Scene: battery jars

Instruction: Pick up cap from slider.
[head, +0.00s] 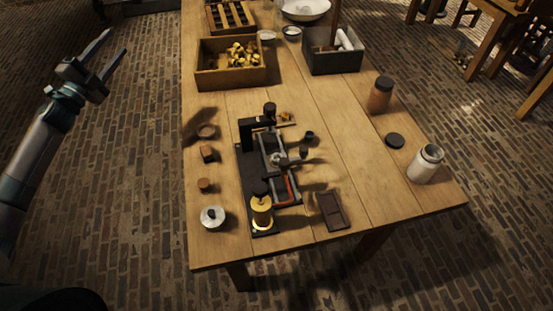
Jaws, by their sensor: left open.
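A small apparatus on a black base (246,183) stands on the wooden table, with a black upright at its far end. A grey sliding rail (267,148) runs along it, and a small pale round piece (279,158) sits on it; I cannot tell for certain that this is the cap. A brass cylinder with a black knob (262,210) stands at its near end. My left gripper (114,48) is open and empty, raised over the floor left of the table, well away from the apparatus. My right gripper is not in view.
Small round and blocky pieces (207,154) line the left edge. A wooden box of brass pieces (231,83) stands behind.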

